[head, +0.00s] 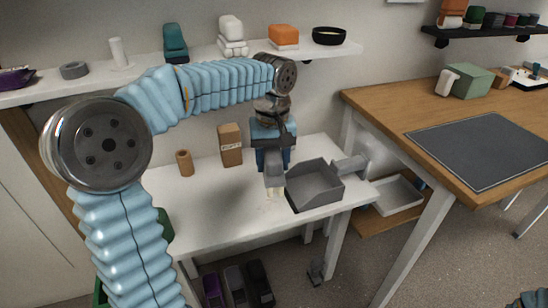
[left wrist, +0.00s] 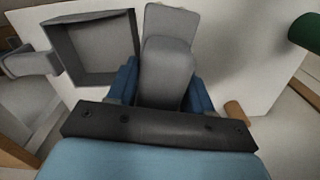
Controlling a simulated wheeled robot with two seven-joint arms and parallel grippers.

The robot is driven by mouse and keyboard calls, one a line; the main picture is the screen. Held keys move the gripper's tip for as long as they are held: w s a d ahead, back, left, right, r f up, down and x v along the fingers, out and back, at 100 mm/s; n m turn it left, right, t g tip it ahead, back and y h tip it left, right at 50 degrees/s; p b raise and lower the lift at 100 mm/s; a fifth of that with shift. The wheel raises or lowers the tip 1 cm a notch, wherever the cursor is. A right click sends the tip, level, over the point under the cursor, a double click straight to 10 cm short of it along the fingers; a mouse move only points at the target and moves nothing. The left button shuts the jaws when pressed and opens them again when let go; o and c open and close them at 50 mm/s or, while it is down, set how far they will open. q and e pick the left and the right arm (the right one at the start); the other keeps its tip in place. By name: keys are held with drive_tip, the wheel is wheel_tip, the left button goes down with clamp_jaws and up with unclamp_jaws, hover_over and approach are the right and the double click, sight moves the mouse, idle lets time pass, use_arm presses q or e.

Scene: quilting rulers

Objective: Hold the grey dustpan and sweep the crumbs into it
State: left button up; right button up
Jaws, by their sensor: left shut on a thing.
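The grey dustpan (head: 308,192) sits on the white table near its front right edge. Its handle (head: 350,164) points to the right. The dustpan also shows in the left wrist view (left wrist: 97,78), at the upper left. My left gripper (head: 273,157) is shut on a grey hand brush (head: 275,176), just left of the dustpan. The brush hangs down with pale bristles low, near the tabletop. In the left wrist view the brush (left wrist: 168,62) stands between my blue fingers. I cannot make out any crumbs. My right gripper does not show.
A cardboard box (head: 230,146) and a brown cylinder (head: 184,163) stand on the white table (head: 205,208), left of the brush. A shelf (head: 195,62) runs above. A wooden table (head: 420,105) with a dark mat (head: 480,150) stands at the right.

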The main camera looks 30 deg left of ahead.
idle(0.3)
use_arm(q)
wheel_tip(320, 180, down, 8)
drive_tip(key=b, duration=0.5)
drive_tip(key=shift+b, duration=0.35)
drive_tip(key=shift+s, duration=0.1)
